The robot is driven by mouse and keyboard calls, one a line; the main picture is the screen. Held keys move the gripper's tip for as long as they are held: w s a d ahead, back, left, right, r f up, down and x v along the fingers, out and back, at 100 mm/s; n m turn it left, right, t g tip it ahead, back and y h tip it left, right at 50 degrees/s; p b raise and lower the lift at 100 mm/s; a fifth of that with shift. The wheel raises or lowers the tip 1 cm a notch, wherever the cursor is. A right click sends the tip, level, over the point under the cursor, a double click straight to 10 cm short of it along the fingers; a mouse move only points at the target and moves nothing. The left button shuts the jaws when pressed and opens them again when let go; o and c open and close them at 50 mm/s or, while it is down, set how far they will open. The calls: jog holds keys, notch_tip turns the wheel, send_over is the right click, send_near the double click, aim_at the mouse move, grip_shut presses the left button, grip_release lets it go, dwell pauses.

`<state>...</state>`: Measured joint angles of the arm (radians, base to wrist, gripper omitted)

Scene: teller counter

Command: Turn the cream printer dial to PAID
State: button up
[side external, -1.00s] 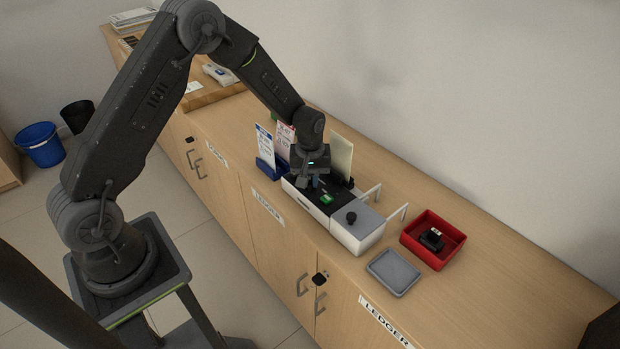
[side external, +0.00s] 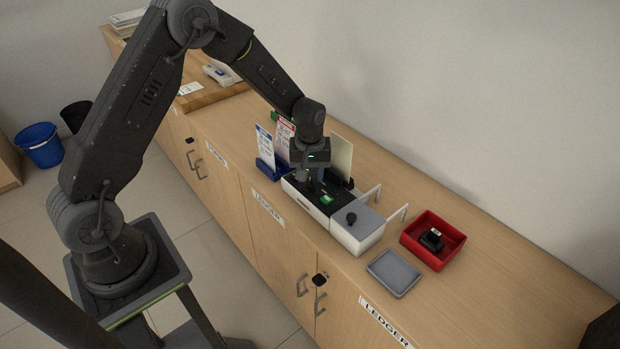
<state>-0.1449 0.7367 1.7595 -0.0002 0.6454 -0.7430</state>
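The cream printer (side external: 357,238) stands on the counter with a black top section at its left and a grey top section at its right. A small black knob (side external: 351,218) stands on the grey section. A green display or label (side external: 327,200) shows on the black section. My gripper (side external: 309,184) points down over the left part of the black section, left of the green patch. Its fingers are dark and small against the black top, so their opening and any contact are unclear. Any dial under the gripper is hidden, and no PAID marking is readable.
A grey tray (side external: 393,273) and a red tray (side external: 459,244) holding a black stamp-like object (side external: 432,240) lie right of the printer. White brackets (side external: 398,214) stand behind it. A blue holder (side external: 268,169) with cards is close at its left. The counter's right end is clear.

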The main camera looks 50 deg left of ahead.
aim_at(310, 181)
notch_tip(310, 181, up, 12)
jog(key=shift+f, duration=0.15)
dwell(0.3)
jog(key=s+d+r+m+t, duration=0.2)
jog(key=s+r+m, duration=0.1)
jog(key=s+r, duration=0.35)
jog(key=s+d+r+m+t, duration=0.1)
jog(key=s+d+r+m, duration=0.1)
jog(key=s+r, duration=0.45)
jog(key=s+d+r+m+t, duration=0.1)
jog(key=s+m, duration=0.4)
jog(key=s, duration=0.7)
jog(key=shift+d+r+t, duration=0.4)
jog(key=shift+d+t, duration=0.4)
